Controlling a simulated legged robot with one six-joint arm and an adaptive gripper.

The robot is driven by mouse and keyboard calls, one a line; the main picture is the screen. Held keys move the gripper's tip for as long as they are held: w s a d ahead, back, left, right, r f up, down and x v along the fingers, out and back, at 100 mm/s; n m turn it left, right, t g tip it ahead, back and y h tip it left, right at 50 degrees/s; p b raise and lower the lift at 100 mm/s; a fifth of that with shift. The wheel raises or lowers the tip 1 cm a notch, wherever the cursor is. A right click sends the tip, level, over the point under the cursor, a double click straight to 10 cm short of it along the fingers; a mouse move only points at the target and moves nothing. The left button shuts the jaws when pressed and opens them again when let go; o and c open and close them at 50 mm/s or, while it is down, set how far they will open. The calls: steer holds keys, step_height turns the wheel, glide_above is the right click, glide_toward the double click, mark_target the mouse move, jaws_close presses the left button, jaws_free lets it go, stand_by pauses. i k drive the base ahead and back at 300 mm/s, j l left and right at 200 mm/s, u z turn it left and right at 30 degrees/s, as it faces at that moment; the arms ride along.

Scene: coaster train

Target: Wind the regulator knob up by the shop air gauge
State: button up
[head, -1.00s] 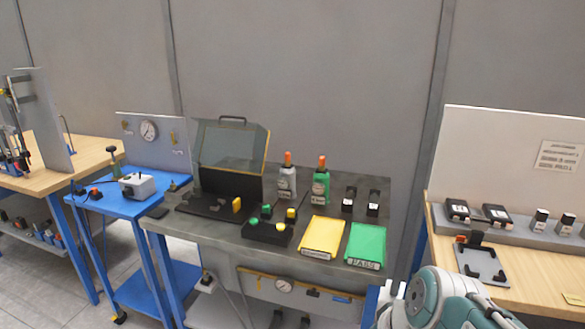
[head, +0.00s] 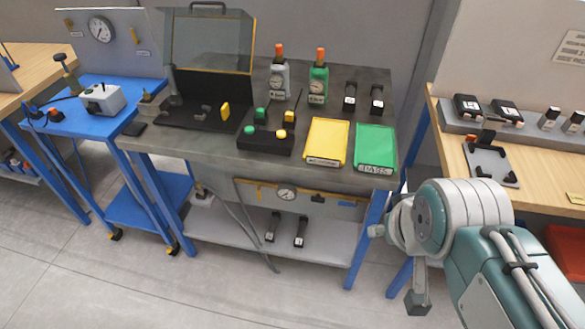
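I cannot make out which fitting is the regulator knob. The other, larger gauge (head: 101,29) is on the upright board behind the blue cart. My arm is at the lower right, right of the bench. A grey part with a dark end (head: 418,303) hangs below its joint. Finger opening is unclear, and nothing held is visible.
The grey bench (head: 205,148) carries an open case (head: 213,45), two bottle-shaped units, a button box (head: 265,138), and yellow (head: 327,138) and green (head: 375,146) trays. Its lower shelf (head: 325,243) holds small black items. Hoses hang at its left. The floor in front is clear.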

mark_target(317, 199)
steer(key=i+j+z, duration=0.15)
steer(key=i+j, duration=0.15)
steer(key=i+j+z, duration=0.15)
steer(key=j, duration=0.35)
steer(key=i+j+z, duration=0.1)
steer(key=i+j, duration=0.25)
steer(key=j, duration=0.1)
